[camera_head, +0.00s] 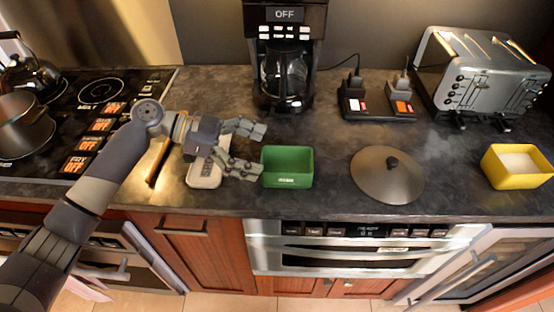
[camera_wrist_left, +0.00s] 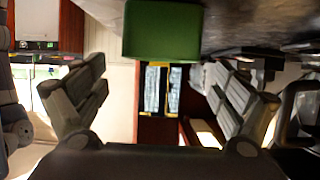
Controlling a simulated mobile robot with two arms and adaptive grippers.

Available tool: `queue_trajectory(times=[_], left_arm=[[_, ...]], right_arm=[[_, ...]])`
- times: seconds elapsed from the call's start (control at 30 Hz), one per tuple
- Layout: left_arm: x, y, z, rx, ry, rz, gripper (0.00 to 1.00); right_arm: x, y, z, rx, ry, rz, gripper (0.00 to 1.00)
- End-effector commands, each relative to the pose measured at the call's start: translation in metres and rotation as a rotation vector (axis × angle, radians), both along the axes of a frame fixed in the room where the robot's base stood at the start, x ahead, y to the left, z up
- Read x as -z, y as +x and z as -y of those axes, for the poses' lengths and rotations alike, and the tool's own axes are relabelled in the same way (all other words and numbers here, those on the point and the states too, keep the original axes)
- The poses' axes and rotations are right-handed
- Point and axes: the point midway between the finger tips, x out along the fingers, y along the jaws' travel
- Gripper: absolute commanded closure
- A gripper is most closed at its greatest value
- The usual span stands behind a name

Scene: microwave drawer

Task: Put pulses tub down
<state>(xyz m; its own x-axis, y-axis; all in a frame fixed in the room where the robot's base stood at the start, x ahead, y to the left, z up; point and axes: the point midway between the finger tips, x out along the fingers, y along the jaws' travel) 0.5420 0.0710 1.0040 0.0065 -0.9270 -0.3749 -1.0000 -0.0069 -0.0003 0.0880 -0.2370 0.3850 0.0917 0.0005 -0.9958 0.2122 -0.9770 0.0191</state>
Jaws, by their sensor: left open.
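A green open-topped tub (camera_head: 287,181) stands upright on the dark counter, left of centre. A small label is on its front, too small to read, so I cannot be sure it is the pulses tub. My left gripper (camera_head: 257,150) is just left of the green tub, its fingers spread and pointing toward it. In the left wrist view the green tub (camera_wrist_left: 163,32) lies ahead, beyond the open fingers (camera_wrist_left: 160,92), with nothing between them. A yellow tub (camera_head: 518,179) with pale contents stands at the far right. My right gripper is not in view.
A pale container (camera_head: 205,178) sits under my left gripper, partly hidden. A round lid (camera_head: 388,176) lies right of the green tub. Behind are a coffee maker (camera_head: 285,60), two small dark devices (camera_head: 378,105) and a toaster (camera_head: 480,80). The stove (camera_head: 90,115) is left.

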Motion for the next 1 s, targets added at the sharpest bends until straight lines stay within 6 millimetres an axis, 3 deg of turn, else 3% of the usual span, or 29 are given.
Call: queue_trajectory(times=[0.1,0.3,1.0], left_arm=[[-0.006,0.0,-0.022,-0.001,0.001,0.002,0.1],[-0.017,0.0,-0.043,0.001,0.0,0.0,0.1],[-0.019,-0.001,-0.047,0.002,-0.001,-0.001,0.1]], right_arm=[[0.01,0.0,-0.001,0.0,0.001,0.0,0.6],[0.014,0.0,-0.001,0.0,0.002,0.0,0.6],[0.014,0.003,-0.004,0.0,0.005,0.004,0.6]])
